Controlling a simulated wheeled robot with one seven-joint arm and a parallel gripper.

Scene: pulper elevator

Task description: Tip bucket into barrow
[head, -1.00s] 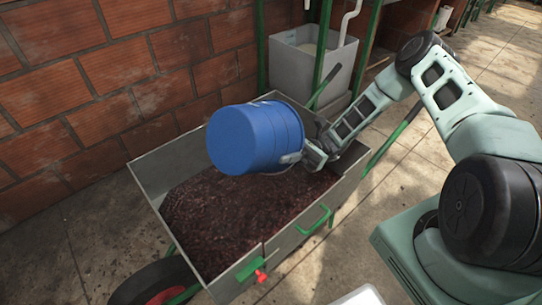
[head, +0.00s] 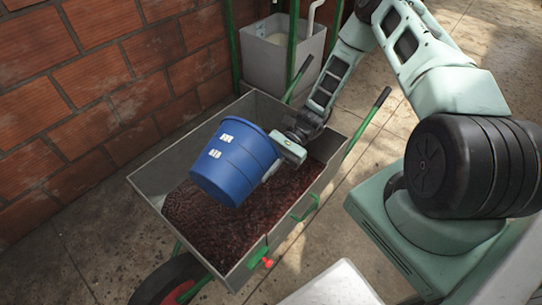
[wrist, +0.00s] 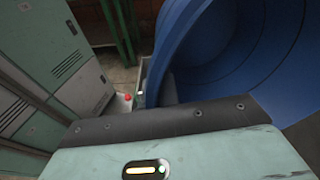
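The blue bucket (head: 232,165) is tilted well over in the air above the barrow, with two pale labels on its side. My gripper (head: 277,162) is at its right side, shut on its wall. In the wrist view the bucket (wrist: 250,60) fills the right side and its smooth inside shows with no contents visible. The grey metal barrow (head: 158,175) stands below, with green handles and a dark wheel. Dark red-brown pulp (head: 205,222) covers its floor. The bucket and arm hide part of the pulp.
A brick wall (head: 70,110) runs along the left behind the barrow. A grey tank (head: 270,62) in a green frame stands at the back.

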